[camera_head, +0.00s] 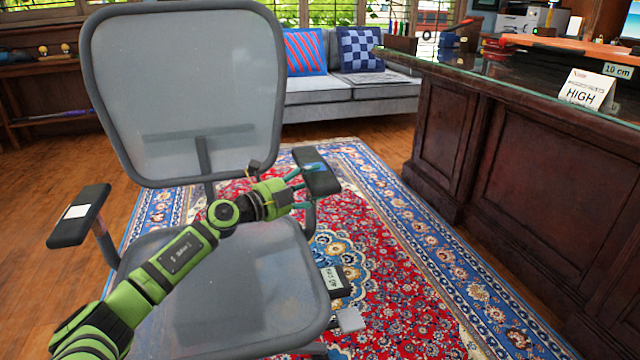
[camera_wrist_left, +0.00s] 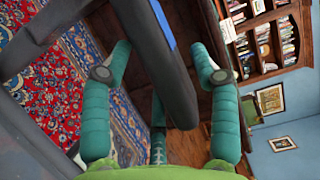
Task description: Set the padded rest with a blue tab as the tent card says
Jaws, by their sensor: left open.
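The padded rest with a blue tab (camera_head: 322,182) is the dark armrest on the right side of the grey mesh office chair (camera_head: 185,85). My left gripper (camera_head: 299,188) is at this rest, open, its teal fingers reaching toward it. In the left wrist view the dark pad (camera_wrist_left: 152,55) runs between the spread fingers, with the blue tab (camera_wrist_left: 163,22) at its far edge; a gap shows on each side. The tent card (camera_head: 586,91) on the desk reads HIGH; its smaller line is illegible. My right gripper is not in view.
The other armrest (camera_head: 80,215) has a white tab. A small label (camera_head: 332,279) hangs by the seat's right side. The dark wooden desk (camera_head: 520,150) stands right, bearing a "10 cm" sign (camera_head: 617,71). A grey sofa (camera_head: 350,92) is behind. Patterned rug (camera_head: 400,240) lies open between chair and desk.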

